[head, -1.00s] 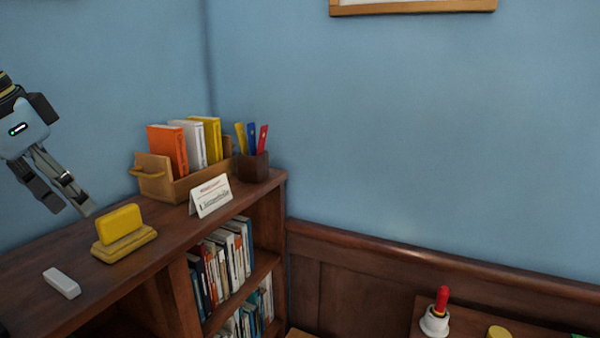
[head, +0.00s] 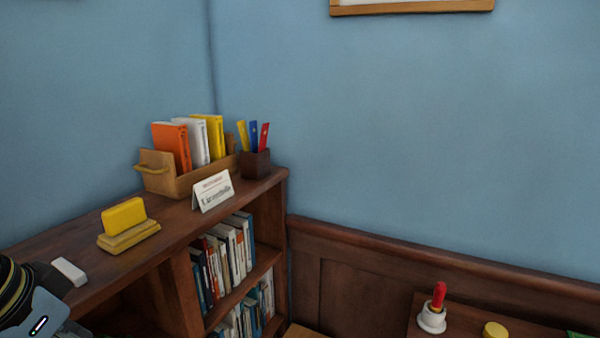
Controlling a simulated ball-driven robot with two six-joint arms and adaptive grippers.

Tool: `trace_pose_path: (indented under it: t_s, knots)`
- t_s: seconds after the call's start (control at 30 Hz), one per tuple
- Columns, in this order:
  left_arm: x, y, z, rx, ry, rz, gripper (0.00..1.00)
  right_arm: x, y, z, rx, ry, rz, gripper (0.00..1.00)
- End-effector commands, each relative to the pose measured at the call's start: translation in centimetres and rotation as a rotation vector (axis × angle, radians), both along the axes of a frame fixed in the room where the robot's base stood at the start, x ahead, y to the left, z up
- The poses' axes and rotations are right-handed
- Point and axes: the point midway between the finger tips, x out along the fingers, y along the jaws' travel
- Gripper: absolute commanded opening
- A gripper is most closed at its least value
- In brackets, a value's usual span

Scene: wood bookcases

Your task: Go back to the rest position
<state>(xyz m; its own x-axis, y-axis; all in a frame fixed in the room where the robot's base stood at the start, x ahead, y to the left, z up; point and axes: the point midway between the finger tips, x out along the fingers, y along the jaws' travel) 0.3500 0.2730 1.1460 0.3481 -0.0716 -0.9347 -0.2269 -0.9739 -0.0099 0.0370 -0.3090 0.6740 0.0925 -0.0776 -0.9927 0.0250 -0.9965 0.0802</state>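Part of my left arm and gripper body (head: 42,312) shows at the lower left corner, in front of the bookcase. Its fingers are out of the frame or hidden, so I cannot see whether it is open or shut. My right gripper is not in view. On the bookcase top (head: 185,222) stand a yellow block on a wooden base (head: 126,222), a white block (head: 69,270), a wooden holder (head: 158,182) with orange, white and yellow books, a dark pen cup (head: 255,165) and a white sign card (head: 212,190).
Books (head: 225,262) fill the shelves below the top. The blue wall is behind.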

Motion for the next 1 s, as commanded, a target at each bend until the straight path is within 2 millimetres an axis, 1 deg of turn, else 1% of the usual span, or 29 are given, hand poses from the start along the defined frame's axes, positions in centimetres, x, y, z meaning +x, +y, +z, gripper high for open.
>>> trace_pose_path:
  t_s: [0.03, 0.2, 0.43, 0.5, 0.57, 0.6, 0.67, 0.7, 0.77, 0.8, 0.87, 0.9, 0.97, 1.0]
  knots:
    - [-1.7, -0.4, -1.2, 0.001, 0.011, 0.02, 0.47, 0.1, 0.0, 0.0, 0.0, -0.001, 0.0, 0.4]
    - [-6.3, -0.7, -3.4, 0.035, 0.022, 0.089, 0.47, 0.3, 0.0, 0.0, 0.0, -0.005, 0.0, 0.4]
    - [-12.1, -0.2, -4.8, 0.098, 0.041, 0.171, 0.47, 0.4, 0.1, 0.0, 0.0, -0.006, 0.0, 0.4]
    - [-11.0, 0.1, -8.1, 0.099, 0.046, 0.169, 0.47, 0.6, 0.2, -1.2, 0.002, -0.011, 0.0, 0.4]
    - [-10.7, 0.2, -10.4, 0.099, 0.052, 0.171, 0.47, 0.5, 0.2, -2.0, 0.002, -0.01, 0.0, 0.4]
    - [-10.5, 0.3, -12.0, 0.099, 0.057, 0.172, 0.47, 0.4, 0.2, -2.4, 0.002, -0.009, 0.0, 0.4]
    - [-10.2, 0.5, -14.4, 0.099, 0.063, 0.173, 0.47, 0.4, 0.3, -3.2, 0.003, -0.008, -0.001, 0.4]
    - [-10.1, 0.6, -16.1, 0.1, 0.069, 0.174, 0.47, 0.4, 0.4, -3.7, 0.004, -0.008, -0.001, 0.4]
    - [-10.0, 0.8, -18.9, 0.1, 0.078, 0.177, 0.47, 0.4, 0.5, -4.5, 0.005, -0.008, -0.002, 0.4]
    - [-9.9, 0.9, -20.9, 0.1, 0.084, 0.177, 0.47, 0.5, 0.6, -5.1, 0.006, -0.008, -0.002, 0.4]
    - [-10.0, 1.1, -24.3, 0.1, 0.094, 0.18, 0.47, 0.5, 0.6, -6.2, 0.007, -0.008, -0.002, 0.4]
    - [-10.2, 1.3, -26.9, 0.101, 0.103, 0.182, 0.47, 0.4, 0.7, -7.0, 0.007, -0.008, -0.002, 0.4]
    - [-10.6, 1.6, -31.2, 0.101, 0.115, 0.185, 0.47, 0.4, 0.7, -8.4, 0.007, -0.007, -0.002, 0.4]
    - [-11.2, 1.8, -34.5, 0.101, 0.127, 0.187, 0.47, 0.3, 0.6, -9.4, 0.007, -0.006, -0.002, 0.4]
